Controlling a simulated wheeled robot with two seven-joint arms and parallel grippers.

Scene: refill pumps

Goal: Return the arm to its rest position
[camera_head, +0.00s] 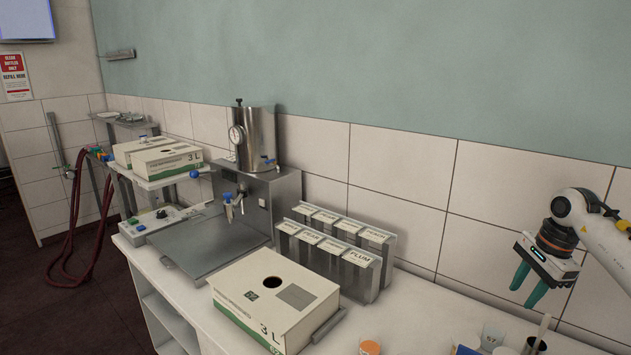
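My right gripper (523,297) hangs at the right side of the head view, its arm coming in from the right edge. Its two teal fingers point down and to the left. They stand apart with nothing visible between them, so it is open and empty. It is above the right end of the white counter (390,302), near the tiled wall and clear of the things below. My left gripper does not show.
A 3 L box (275,295) lies on the counter. Behind it stand a labelled rack (340,265) and a steel dispenser (258,140). Red hoses (73,235) hang at left.

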